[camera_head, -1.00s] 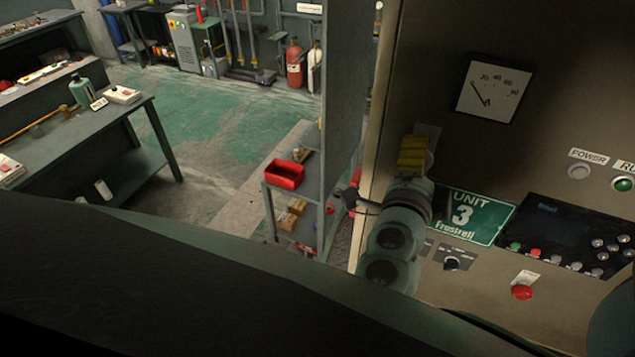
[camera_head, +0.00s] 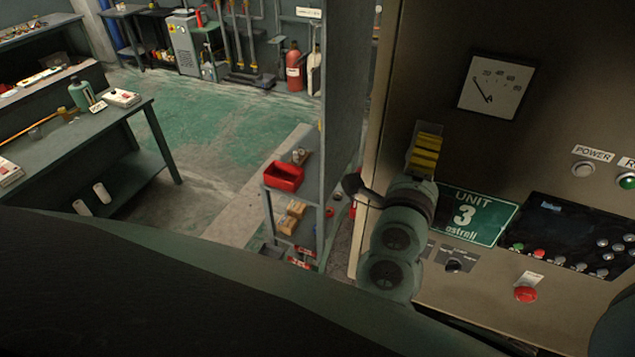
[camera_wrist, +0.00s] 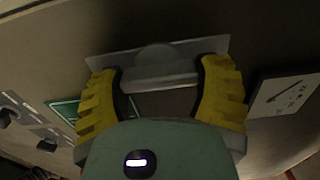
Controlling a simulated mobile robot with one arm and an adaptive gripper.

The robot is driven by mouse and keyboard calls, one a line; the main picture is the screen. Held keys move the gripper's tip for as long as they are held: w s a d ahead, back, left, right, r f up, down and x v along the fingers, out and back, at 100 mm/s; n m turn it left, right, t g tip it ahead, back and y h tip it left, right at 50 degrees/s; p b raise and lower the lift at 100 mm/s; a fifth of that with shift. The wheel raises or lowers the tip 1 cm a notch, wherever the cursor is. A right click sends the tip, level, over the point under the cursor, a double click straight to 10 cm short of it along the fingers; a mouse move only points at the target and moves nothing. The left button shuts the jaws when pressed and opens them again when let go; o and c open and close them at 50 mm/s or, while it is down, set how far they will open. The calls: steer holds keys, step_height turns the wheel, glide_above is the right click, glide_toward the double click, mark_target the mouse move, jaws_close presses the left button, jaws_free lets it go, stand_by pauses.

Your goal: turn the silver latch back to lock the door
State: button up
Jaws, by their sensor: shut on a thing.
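The silver latch (camera_wrist: 158,77) is on the beige door panel of the Unit 3 cabinet. In the wrist view its flat plate spans the top middle, with a rounded hub and a bar below it. My gripper (camera_wrist: 160,85) has its yellow fingers closed in on the two ends of the bar. In the head view my gripper (camera_head: 425,150) is against the panel, left of the gauge, and its finger is tilted. The latch is mostly hidden there behind the finger. Whether the latch is fully turned I cannot tell.
The panel carries a gauge (camera_head: 496,86), a green Unit 3 sign (camera_head: 475,215), a red button (camera_head: 525,294) and a dark display (camera_head: 560,222) near my arm. A grey shelf with a red bin (camera_head: 284,177) stands to the left. Green floor (camera_head: 215,130) is open beyond.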

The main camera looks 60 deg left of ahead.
steer(key=o, duration=1.2)
steer(key=shift+c, duration=0.2)
steer(key=v, duration=1.2)
stand_by(0.4)
